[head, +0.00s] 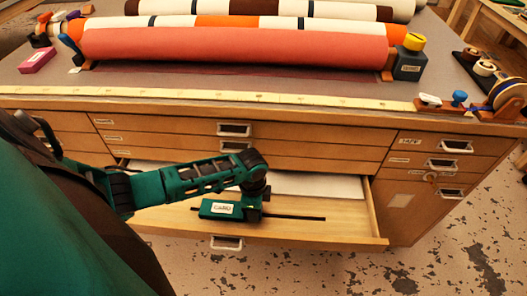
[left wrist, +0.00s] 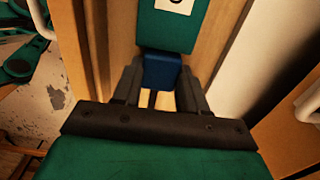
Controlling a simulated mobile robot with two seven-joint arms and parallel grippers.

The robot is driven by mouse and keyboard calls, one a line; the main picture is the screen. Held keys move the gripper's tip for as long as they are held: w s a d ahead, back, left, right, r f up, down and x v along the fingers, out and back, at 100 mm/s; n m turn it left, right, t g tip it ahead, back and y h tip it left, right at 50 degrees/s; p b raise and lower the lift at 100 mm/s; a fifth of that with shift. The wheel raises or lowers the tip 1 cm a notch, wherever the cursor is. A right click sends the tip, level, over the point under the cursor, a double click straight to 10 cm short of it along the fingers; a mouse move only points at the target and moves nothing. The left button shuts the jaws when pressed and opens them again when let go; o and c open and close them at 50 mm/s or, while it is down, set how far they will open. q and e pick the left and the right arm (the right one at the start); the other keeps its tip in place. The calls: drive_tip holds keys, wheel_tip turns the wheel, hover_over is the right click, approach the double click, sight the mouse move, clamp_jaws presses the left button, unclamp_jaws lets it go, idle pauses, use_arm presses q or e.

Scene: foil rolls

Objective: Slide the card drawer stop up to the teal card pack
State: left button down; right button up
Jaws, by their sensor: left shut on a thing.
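The teal card pack (head: 220,209), with a white label, lies in the open drawer (head: 350,231). It also shows at the top of the left wrist view (left wrist: 172,28). My left gripper (head: 252,214) points down into the drawer at the pack's right end. In the left wrist view it is shut on a small blue block (left wrist: 161,72), which looks like the drawer stop. The block's far end meets the pack's near edge in that view; I cannot tell if they touch. In the head view my gripper hides the block. My right gripper is not in view.
A dark slot or rail (head: 300,217) runs along the drawer floor to the right of my gripper, with bare floor around it. White sheets (head: 318,186) lie farther back. Large rolls (head: 240,45) and a yellow measuring strip (head: 230,97) lie on the top.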

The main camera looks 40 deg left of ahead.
use_arm(q)
drive_tip(key=shift+a, duration=0.1)
drive_tip(key=c, duration=0.6)
unclamp_jaws()
drive_tip(key=shift+r, duration=0.1)
wheel_tip(320, 180, up, 13)
drive_tip(key=p, duration=0.2)
